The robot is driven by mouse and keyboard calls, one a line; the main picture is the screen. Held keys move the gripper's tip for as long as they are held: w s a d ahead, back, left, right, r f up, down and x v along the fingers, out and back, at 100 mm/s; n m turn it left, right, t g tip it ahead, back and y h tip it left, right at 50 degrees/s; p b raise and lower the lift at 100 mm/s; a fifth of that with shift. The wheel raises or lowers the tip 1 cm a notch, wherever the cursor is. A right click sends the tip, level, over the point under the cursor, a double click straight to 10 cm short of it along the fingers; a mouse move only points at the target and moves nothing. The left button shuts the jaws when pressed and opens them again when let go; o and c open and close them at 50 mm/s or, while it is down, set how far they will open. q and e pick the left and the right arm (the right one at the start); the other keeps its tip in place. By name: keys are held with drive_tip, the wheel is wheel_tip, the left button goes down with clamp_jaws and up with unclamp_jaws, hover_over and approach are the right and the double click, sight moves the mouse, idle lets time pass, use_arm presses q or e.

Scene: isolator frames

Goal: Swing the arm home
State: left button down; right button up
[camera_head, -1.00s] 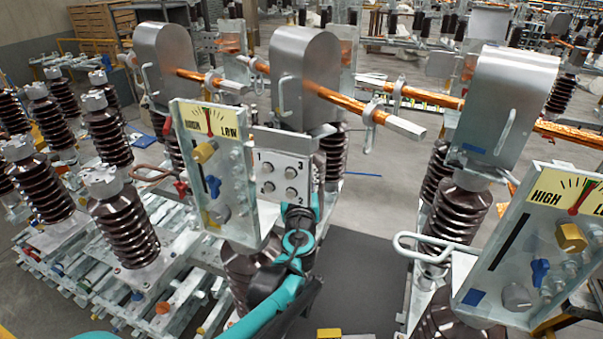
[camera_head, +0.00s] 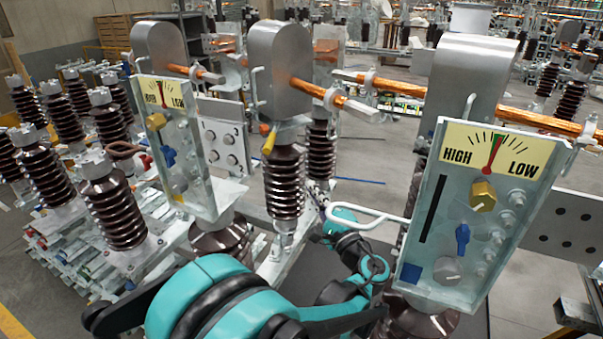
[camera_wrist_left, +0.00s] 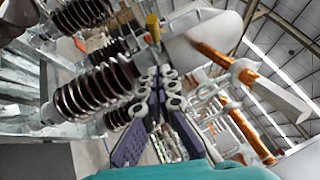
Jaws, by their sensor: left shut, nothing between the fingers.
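The copper arm (camera_head: 315,90) of the middle isolator sticks out of its grey metal housing (camera_head: 278,65) toward the lower right, and its square silver end (camera_head: 361,110) is in free air. A yellow handle (camera_head: 268,140) hangs under that housing; it also shows in the left wrist view (camera_wrist_left: 153,28). My left gripper (camera_head: 316,190) is shut and empty, right of the middle brown insulator (camera_head: 284,180) and below the copper arm. Its dark fingers (camera_wrist_left: 163,78) meet in the left wrist view. My right gripper is not in view.
HIGH/LOW gauge panels stand at left (camera_head: 168,145) and right (camera_head: 480,210). A white loop handle (camera_head: 365,216) juts from the right one, close to my left arm.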

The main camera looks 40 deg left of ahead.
use_arm(q)
drive_tip(key=w+a+r+p, duration=0.1)
drive_tip(key=w+a+r, duration=0.1)
drive_tip(key=a, duration=1.1)
drive_tip(key=shift+a+r, duration=0.2)
drive_tip(key=shift+r, duration=0.25)
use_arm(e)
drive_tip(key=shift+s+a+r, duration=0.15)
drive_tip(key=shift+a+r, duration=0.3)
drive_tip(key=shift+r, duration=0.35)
use_arm(q)
drive_tip(key=shift+w, duration=0.15)
drive_tip(key=s+a, duration=0.5)
drive_tip(key=a, duration=0.5)
drive_tip(key=shift+s+b, duration=0.35)
drive_tip(key=shift+s, duration=0.05)
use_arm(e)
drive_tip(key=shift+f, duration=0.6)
use_arm(q)
drive_tip(key=shift+a, duration=0.15)
